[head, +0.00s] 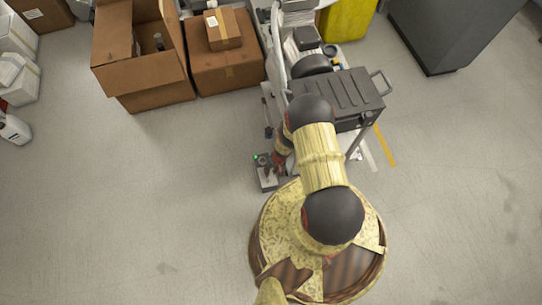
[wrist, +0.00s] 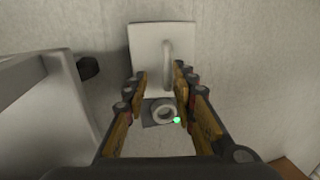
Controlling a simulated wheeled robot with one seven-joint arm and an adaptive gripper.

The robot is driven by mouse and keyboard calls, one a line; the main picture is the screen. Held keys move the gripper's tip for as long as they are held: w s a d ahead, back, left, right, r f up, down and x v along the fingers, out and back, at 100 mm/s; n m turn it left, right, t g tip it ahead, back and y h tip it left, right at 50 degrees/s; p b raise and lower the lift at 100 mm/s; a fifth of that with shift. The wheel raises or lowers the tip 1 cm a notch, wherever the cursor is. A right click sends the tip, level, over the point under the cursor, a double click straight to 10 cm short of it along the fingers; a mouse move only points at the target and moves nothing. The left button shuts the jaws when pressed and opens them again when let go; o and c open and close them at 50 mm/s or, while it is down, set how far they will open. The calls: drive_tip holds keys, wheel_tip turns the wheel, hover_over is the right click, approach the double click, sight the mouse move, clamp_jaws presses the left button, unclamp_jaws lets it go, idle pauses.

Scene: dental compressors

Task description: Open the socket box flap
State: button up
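The socket box (head: 267,178) is a small grey box low beside my base in the head view, with a green light on it. In the wrist view its pale flap (wrist: 147,50) shows at the top, with a curved bar handle (wrist: 167,62). I cannot tell the flap's angle. Below the flap are a dark square with a pale ring (wrist: 162,111) and the green light. My gripper (wrist: 160,78) is open over the box, one finger on each side. The handle shows between the fingertips, closer to the right one; contact is unclear. The head view partly hides my gripper (head: 276,166).
A cart with a dark ribbed top (head: 338,92) stands close to my arm. Open (head: 145,75) and closed (head: 226,68) cardboard boxes are at the back left. A pale panel (wrist: 45,115) is left of my gripper in the wrist view.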

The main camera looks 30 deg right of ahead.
sight(271, 175)
drive_tip(key=shift+r, duration=0.15)
drive_tip(key=a+v, duration=0.2)
drive_tip(key=v, duration=0.7)
drive_tip(key=shift+w+r, duration=0.25)
drive_tip(key=shift+r, duration=0.2)
idle(0.4)
